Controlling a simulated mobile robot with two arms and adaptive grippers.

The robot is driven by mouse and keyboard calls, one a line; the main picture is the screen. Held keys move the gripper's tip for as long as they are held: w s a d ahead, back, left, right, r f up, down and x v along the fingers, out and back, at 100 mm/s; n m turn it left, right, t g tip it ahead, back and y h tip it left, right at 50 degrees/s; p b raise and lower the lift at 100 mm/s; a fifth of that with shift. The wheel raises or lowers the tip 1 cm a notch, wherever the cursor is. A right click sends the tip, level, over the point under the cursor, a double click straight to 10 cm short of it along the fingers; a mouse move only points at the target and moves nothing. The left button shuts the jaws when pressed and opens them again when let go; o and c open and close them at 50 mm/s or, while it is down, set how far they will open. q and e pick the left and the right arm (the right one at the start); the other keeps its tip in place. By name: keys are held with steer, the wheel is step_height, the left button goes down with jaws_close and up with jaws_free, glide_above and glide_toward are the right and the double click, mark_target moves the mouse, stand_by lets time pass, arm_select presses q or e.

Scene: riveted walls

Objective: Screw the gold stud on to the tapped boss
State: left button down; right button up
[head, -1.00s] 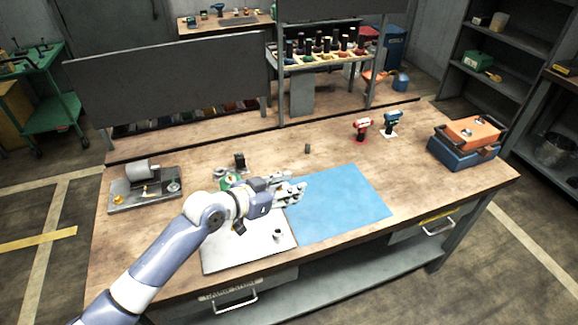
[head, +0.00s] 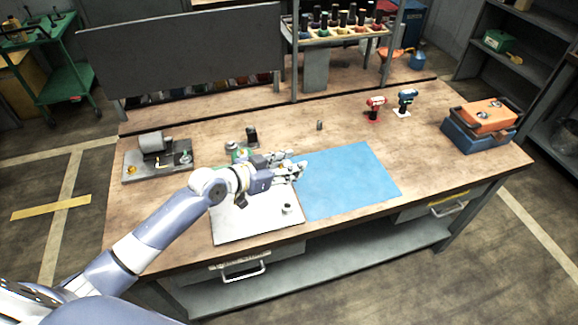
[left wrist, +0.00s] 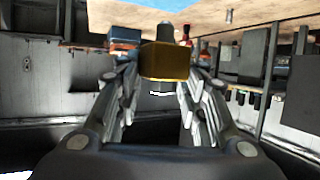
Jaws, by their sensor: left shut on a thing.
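My left gripper (head: 298,168) reaches in over the white plate, near the left edge of the blue mat. In the left wrist view its fingers (left wrist: 160,95) are shut on the gold stud (left wrist: 165,62), whose blocky gold body shows between them. The stud cannot be made out in the head view. A small grey upright cylinder, which looks like the tapped boss (head: 287,209), stands on the white plate (head: 240,222) below the gripper in the picture. The gripper and the stud are apart from it. My right gripper is not in view.
The blue mat (head: 350,180) is bare. A small grey cylinder (head: 319,125) stands behind it. A grey machine (head: 155,158) is at the left, red (head: 374,108) and blue (head: 406,101) drills at the back right, and an orange-and-blue toolbox (head: 480,125) at the right.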

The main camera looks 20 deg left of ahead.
arm_select(q)
step_height(320, 180, down, 11)
steer(key=b, duration=0.9)
steer(key=shift+f, duration=0.25)
steer(key=shift+b, duration=0.35)
steer(key=shift+b, duration=0.3)
stand_by(0.6)
steer(key=shift+f+b, duration=0.2)
steer(key=shift+b, duration=0.2)
